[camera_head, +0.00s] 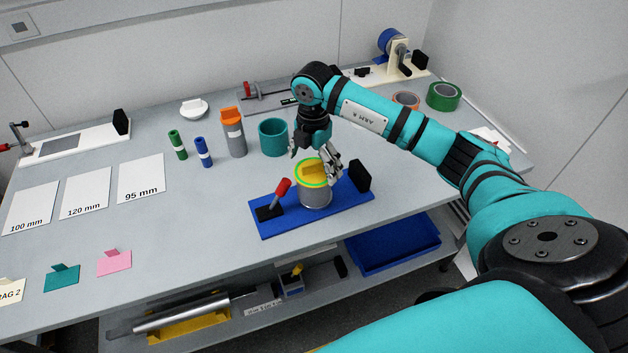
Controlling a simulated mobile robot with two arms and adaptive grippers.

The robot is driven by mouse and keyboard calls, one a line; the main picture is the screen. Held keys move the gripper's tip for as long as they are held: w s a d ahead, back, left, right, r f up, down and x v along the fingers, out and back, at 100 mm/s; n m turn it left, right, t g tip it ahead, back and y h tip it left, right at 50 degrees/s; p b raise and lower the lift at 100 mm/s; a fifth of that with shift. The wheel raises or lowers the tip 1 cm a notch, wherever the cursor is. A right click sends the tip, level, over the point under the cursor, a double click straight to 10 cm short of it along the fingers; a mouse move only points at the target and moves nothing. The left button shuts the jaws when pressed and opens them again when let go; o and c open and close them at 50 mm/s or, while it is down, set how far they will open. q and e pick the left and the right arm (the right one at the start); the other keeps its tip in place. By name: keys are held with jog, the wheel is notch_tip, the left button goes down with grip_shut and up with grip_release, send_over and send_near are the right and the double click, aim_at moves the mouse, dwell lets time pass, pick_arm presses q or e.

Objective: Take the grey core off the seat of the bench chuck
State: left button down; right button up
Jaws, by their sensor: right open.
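The grey core (316,198) stands upright on the blue bench chuck (350,208), towards the middle of its plate. A green ring and a yellow piece (313,169) with a raised tab show at its top. The chuck has a red-handled lever (281,189) left of the core and a black block (360,176) to the right. My right gripper (315,163) is open at the core's top, with one finger by its right rim and the other behind to the left. Whether a finger touches it cannot be told. My left gripper is not in view.
Behind the chuck stand a teal cup (273,137), a grey cylinder with an orange top (235,139), and blue (203,152) and green (177,145) tubes. White size cards (141,178) lie left. The bench left of the chuck is clear. A blue tray (397,245) sits below.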

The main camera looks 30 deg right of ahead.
jog(key=shift+f+p, duration=0.35)
jog(key=shift+f, duration=0.3)
notch_tip(320, 180, down, 4)
jog(key=shift+s+r+p, duration=0.15)
jog(key=shift+r+p, duration=0.05)
jog(key=shift+p, duration=0.4)
jog(key=shift+s+f, duration=0.1)
jog(key=shift+f, duration=0.25)
jog(key=shift+s+f, duration=0.1)
jog(key=shift+f, duration=0.05)
jog(key=c, duration=1.4)
